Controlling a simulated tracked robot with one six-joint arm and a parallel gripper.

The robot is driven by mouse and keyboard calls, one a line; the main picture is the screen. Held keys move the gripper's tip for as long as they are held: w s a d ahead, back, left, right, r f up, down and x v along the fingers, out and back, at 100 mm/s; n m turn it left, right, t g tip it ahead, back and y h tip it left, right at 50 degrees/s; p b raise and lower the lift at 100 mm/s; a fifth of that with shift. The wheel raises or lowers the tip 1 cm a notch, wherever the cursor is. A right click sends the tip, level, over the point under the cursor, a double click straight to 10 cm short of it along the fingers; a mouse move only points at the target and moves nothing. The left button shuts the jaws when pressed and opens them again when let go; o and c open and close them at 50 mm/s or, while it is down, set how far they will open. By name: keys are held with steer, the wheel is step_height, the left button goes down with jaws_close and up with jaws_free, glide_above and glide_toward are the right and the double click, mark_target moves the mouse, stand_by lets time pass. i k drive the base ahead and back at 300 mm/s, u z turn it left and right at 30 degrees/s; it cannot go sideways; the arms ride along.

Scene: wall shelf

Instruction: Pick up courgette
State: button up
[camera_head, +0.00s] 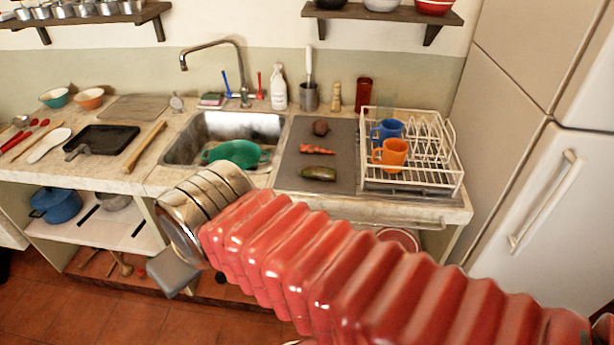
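The courgette (318,174) is a short dark green vegetable with a paler patch. It lies on its side on the grey board to the right of the sink, near the counter's front. My arm, with red bellows and metal rings, reaches from the lower right to the left, in front of the counter. A grey block at its end (173,272) seems to be part of my gripper, low and left of the courgette and apart from it. The fingers cannot be made out, so whether they are open or shut does not show.
A carrot (317,150) and a dark round vegetable (320,127) lie behind the courgette on the board (340,185). A white dish rack (445,180) with a blue mug (386,130) and an orange mug (391,153) stands right. The sink (196,140) holds a green colander (236,152).

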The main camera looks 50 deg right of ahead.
mark_target(321, 174)
steer(key=z, duration=0.05)
steer(key=i, duration=1)
steer(key=u, duration=0.1)
